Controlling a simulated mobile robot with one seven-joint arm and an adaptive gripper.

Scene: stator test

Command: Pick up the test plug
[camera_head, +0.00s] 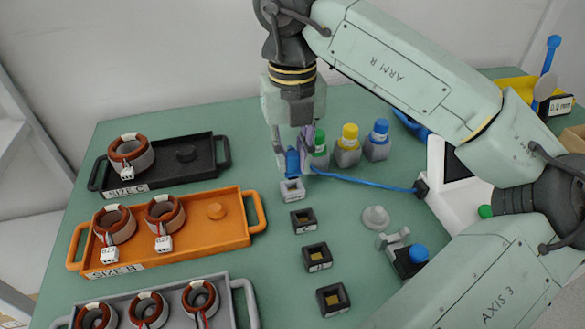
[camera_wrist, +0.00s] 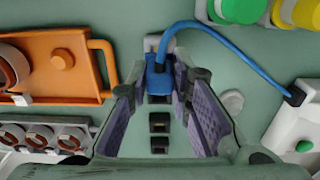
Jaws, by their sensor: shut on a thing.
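The blue test plug (camera_head: 292,162) stands upright between the fingers of my gripper (camera_head: 294,157), with its blue cable running right to a white device. In the wrist view the plug (camera_wrist: 158,80) sits between the two purple-padded fingertips of my gripper (camera_wrist: 159,77), which are shut on it. A white square socket (camera_head: 292,191) lies directly under the plug. I cannot tell whether the plug's lower end still touches it. The cable leaves the plug's top in the wrist view (camera_wrist: 215,36).
Several dark square sockets (camera_head: 317,257) line up in front of the white one. An orange tray (camera_head: 232,226), black tray (camera_head: 205,165) and grey tray (camera_head: 226,302) hold stators at left. Capped bottles (camera_head: 348,148) stand behind. The white device (camera_head: 445,200) is at right.

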